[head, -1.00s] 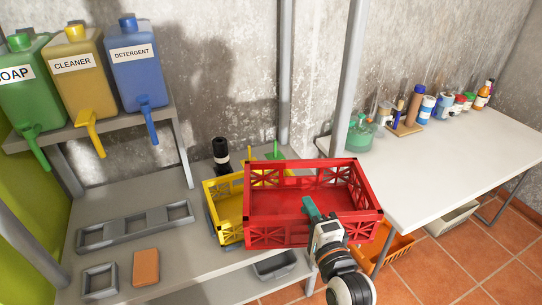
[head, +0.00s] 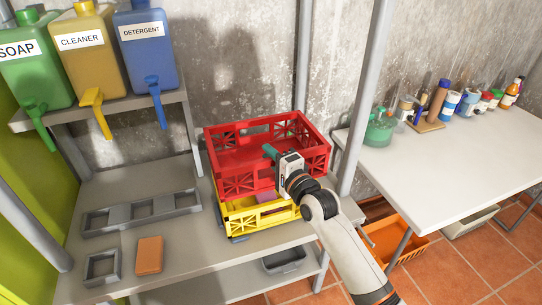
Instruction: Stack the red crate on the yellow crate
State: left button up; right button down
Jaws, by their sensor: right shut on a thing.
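The red crate (head: 224,158) is over the yellow crate (head: 256,219) on the grey bench. It looks roughly level and covers most of the yellow crate, whose front wall and front corner show below it. A pinkish thing (head: 265,198) shows inside the yellow crate, under the red crate's front edge. I cannot tell whether the red crate touches the yellow rim or hangs just above it. My right gripper (head: 273,156) is shut on the red crate's front wall, with a teal finger inside the crate. My left gripper is not in view.
Soap, cleaner and detergent jugs (head: 149,52) stand on a raised shelf at left. A grey three-slot holder (head: 141,212) and an orange block (head: 149,255) lie on the bench. A pole (head: 366,100) stands close right of the crates. A white table (head: 450,160) holds bottles.

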jog(key=shift+f+b, duration=1.65)
jog(key=shift+f, duration=0.2)
jog(key=shift+f+b, duration=0.35)
jog(key=shift+f, duration=0.4)
jog(key=c, duration=1.2)
grip_release()
jog(key=shift+f, duration=0.15)
